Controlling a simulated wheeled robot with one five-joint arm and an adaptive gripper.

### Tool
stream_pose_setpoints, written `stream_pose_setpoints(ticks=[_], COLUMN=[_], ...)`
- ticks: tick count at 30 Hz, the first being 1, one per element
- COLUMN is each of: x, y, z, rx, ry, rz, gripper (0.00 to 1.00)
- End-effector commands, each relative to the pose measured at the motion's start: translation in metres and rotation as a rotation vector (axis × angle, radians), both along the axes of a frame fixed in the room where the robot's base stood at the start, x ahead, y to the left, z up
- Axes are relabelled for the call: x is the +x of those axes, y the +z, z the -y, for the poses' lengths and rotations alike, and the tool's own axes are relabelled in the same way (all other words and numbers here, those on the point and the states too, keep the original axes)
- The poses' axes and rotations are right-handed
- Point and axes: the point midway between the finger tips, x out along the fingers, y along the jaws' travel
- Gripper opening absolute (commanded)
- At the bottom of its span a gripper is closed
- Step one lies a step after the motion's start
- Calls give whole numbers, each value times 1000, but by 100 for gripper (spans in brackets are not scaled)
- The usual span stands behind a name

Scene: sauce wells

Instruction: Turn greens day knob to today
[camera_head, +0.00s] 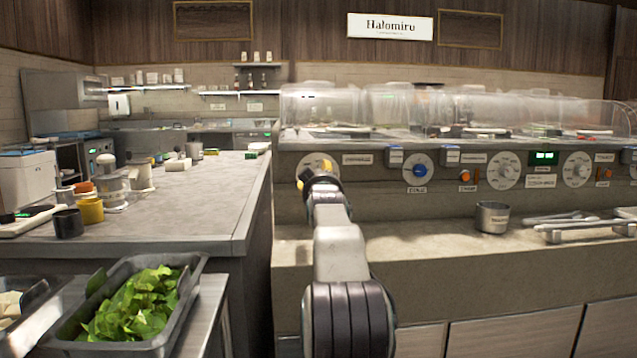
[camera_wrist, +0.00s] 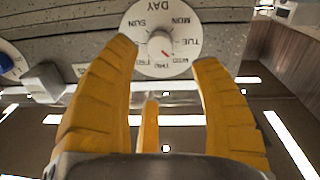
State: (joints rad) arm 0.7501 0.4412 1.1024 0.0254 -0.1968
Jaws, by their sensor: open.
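A white day dial (camera_wrist: 150,22) fills the upper middle of the wrist view, with DAY and weekday names around it. The grey knob (camera_wrist: 158,42) sits at its centre. A red mark points to the lower right, towards the WED and THU side. My gripper (camera_wrist: 167,62) is open, its yellow fingers on either side of the dial's lower part, with nothing between them. In the head view my gripper (camera_head: 318,172) is in front of the leftmost white dial (camera_head: 311,160) and partly hides it. I cannot tell whether it touches.
A blue knob (camera_head: 419,172) and further white dials (camera_head: 503,170) line the counter front to the right. A metal cup (camera_head: 492,217) and tongs stand on the ledge below. A tray of greens (camera_head: 190,290) is at the lower left, beside a grey worktop (camera_head: 215,195).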

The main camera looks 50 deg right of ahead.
Motion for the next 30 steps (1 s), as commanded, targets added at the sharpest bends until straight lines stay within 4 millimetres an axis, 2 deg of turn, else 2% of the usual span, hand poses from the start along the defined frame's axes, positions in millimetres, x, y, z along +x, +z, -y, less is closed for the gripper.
stream_pose_setpoints(ticks=[18, 30], x=[39, 49], y=[2, -1], z=[36, 46], rx=[1, 2], ry=[1, 0], rz=[-2, -2], gripper=[58, 58])
